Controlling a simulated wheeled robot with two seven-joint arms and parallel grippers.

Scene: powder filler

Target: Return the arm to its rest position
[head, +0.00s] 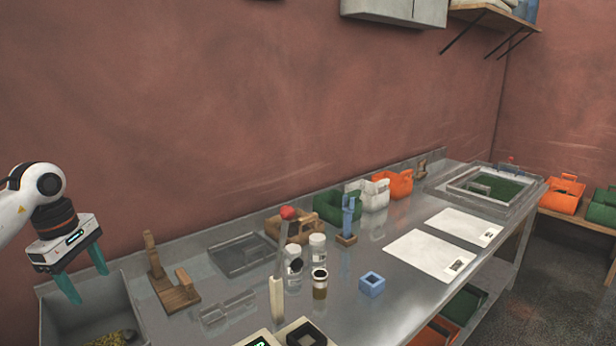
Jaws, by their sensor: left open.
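My left arm comes in from the left edge of the head view. Its gripper (82,276) hangs over the grey bin (60,318) at the bench's left end. Its two teal fingers point down and are apart, with nothing visible between them. The fingertips are close to the bin's opening in the picture; I cannot tell their exact height. Some yellowish material (112,338) shows in the bottom of the bin. My right gripper does not show.
Coloured bins (393,183) line the back. The red wall stands behind.

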